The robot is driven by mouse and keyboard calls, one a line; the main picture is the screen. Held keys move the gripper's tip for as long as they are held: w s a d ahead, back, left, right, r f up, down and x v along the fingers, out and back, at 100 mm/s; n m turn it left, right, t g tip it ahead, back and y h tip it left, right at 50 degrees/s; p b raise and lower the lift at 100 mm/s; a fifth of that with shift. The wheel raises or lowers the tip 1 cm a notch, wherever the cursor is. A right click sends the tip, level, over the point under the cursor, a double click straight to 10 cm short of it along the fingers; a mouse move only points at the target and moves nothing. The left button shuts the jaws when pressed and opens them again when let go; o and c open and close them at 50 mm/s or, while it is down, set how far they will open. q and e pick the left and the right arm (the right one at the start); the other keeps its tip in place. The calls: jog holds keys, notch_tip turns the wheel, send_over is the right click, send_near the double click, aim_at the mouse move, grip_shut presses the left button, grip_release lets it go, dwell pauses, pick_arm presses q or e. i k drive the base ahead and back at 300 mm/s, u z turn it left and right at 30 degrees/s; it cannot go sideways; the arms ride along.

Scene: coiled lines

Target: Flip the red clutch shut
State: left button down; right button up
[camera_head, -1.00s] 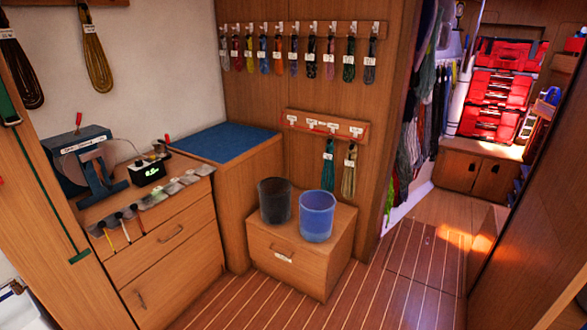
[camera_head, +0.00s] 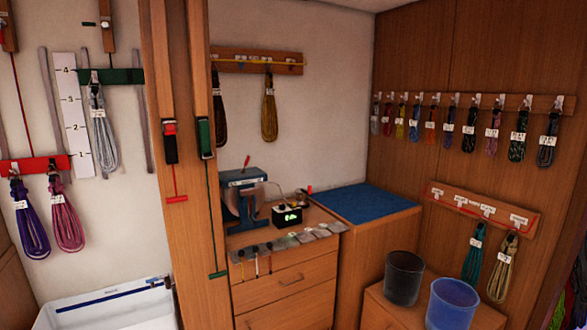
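The red clutch (camera_head: 170,142) is on the wooden post left of centre. It has a red top and a dark lower part; at this size I cannot tell whether its lever is up or down. A red line runs down from it to a red T-handle (camera_head: 176,198). A similar green clutch (camera_head: 205,136) sits just to its right, with a green line hanging below. Neither of my grippers is in view.
A red rail (camera_head: 34,165) with purple and pink coils and a green rail (camera_head: 112,76) with a grey coil are at the left. A white bin (camera_head: 110,306) stands below. A drawer cabinet (camera_head: 283,285) stands right of the post; two buckets are at lower right.

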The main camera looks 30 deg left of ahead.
aim_at(168, 127)
jog(key=u, duration=1.95)
